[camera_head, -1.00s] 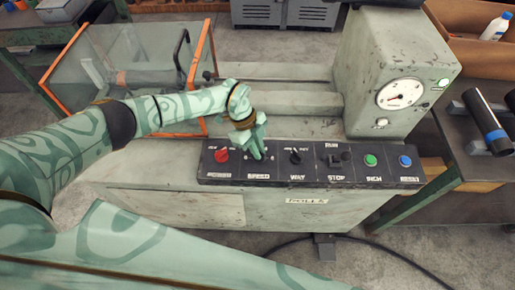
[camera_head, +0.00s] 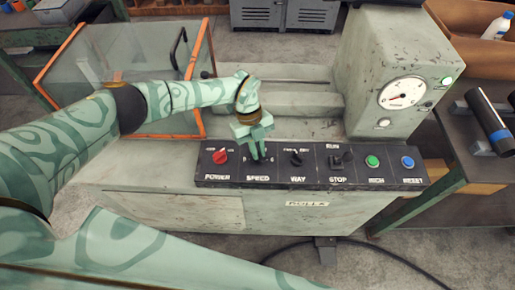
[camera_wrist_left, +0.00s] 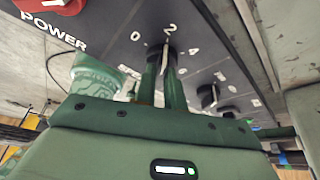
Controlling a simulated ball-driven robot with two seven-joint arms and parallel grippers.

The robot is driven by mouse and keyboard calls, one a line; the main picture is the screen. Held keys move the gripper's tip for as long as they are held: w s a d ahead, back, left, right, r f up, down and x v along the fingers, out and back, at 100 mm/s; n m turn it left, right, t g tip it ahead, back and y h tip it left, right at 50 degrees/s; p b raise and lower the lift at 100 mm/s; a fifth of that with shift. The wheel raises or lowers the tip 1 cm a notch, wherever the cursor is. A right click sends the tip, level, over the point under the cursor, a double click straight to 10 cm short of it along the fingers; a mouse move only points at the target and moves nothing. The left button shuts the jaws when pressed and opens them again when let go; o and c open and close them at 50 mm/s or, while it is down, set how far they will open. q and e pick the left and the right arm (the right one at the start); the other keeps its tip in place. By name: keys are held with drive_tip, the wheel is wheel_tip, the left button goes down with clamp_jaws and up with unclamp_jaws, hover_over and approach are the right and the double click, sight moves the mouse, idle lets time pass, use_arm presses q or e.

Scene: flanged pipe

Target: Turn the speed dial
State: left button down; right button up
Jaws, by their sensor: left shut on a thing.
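The speed dial (camera_wrist_left: 166,54) is a dark knob with a pale pointer line, on the black control panel (camera_head: 217,180) above the label SPEED. In the left wrist view its scale shows 0, 2, 4 and 6, and the pointer is close to the 2. My left gripper (camera_head: 259,154) reaches down to the panel and is shut on the dial. Its green fingers (camera_wrist_left: 163,75) sit on either side of the knob and hide part of it. My right gripper is in neither view.
The red power knob (camera_head: 220,156) is close left of the dial. The way knob (camera_head: 296,157), stop switch (camera_head: 336,160), green button (camera_head: 372,161) and blue button (camera_head: 407,162) follow to the right. A clear guard with an orange frame (camera_head: 199,78) stands behind my left arm.

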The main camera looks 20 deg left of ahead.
use_arm(q)
drive_tip(key=c, duration=1.5)
unclamp_jaws()
drive_tip(key=p+v, duration=0.1)
drive_tip(key=v, duration=1.5)
drive_tip(key=shift+r, duration=0.2)
